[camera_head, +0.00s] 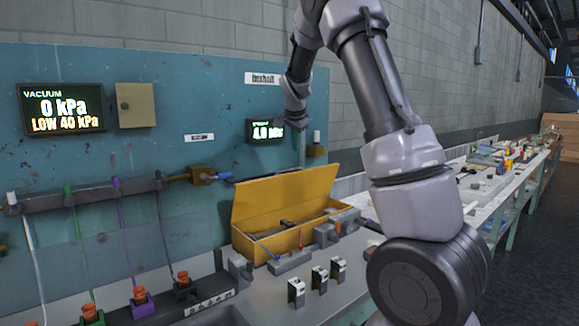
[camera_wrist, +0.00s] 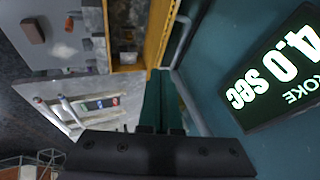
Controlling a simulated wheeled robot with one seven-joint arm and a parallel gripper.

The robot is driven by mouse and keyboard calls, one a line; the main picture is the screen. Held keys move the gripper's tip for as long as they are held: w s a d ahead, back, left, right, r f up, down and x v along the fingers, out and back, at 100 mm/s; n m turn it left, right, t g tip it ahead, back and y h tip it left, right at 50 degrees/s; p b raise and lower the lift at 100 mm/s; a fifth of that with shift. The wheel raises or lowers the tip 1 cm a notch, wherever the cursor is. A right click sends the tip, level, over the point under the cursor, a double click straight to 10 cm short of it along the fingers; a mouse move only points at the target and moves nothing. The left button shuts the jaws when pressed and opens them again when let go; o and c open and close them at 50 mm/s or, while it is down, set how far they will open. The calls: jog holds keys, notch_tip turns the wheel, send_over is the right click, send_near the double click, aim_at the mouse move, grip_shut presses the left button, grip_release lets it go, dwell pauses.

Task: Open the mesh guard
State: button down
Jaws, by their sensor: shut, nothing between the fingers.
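I cannot make out a mesh guard for certain in either view. A yellow box (camera_head: 285,196) with a tall back panel stands open on the bench in the head view. Its yellow edge (camera_wrist: 158,32) shows at the top of the wrist view. My gripper hangs at the end of my arm by the teal panel (camera_head: 200,85), above the yellow box, and is small and partly unclear in the head view. In the wrist view my gripper's dark green fingers (camera_wrist: 157,100) are together with nothing between them. A display reading 4.0 sec (camera_wrist: 290,68) is to their right.
The vacuum display (camera_head: 62,107) and a tan cabinet (camera_head: 135,105) are on the panel at left. A pipe (camera_head: 90,194) with coloured hoses crosses it. Several small grey blocks (camera_head: 319,278) stand on the bench front. A cluttered long bench (camera_head: 500,175) runs off right.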

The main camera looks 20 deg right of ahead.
send_over(289, 181)
jog(key=s+d, duration=0.2)
jog(key=s, duration=0.1)
notch_tip(289, 181, down, 8)
jog(key=shift+f, duration=0.15)
jog(key=shift+w+a+f, duration=0.2)
jog(key=shift+w+a, duration=0.05)
jog(key=shift+w, duration=0.35)
jog(key=shift+w+a+f, duration=0.2)
jog(key=shift+w+a, duration=0.05)
jog(key=shift+w, duration=0.35)
jog(key=shift+w+a+f, duration=0.15)
jog(key=shift+w+a, duration=0.15)
jog(key=shift+w, duration=0.45)
jog(key=w, duration=0.1)
jog(key=w+a, duration=0.1)
jog(key=w, duration=0.1)
jog(key=w+a, duration=0.1)
jog(key=shift+w+r, duration=0.3)
jog(key=shift+r, duration=0.05)
jog(key=shift+d, duration=0.1)
